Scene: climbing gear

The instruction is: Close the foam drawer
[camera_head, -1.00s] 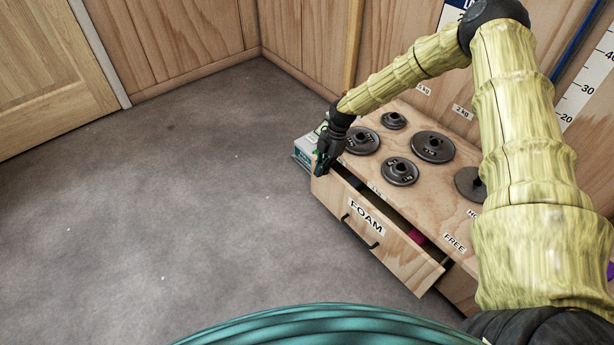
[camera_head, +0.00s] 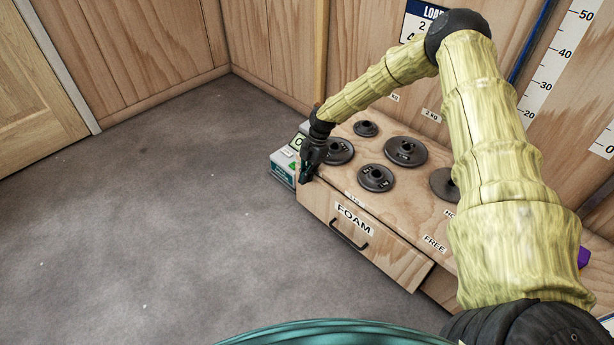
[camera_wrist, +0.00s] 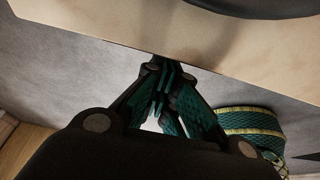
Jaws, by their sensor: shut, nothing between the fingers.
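The wooden foam drawer (camera_head: 377,251), with a "FOAM" label and a black bar handle (camera_head: 349,235), is in the front of the wooden cabinet (camera_head: 411,219). In the head view only a thin dark line shows above its front, and its right end still stands a little proud of the cabinet. My gripper (camera_head: 304,178) is shut and empty at the drawer front's top left corner. In the wrist view my fingertips (camera_wrist: 162,66) are together close to a pale wooden edge (camera_wrist: 215,72); whether they touch it I cannot tell.
Several dark weight plates (camera_head: 405,151) lie on the cabinet top. A grey-and-teal box (camera_head: 284,168) stands on the floor beside the cabinet's left end. A purple object (camera_head: 583,257) is at the far right. The grey floor (camera_head: 170,220) in front is clear.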

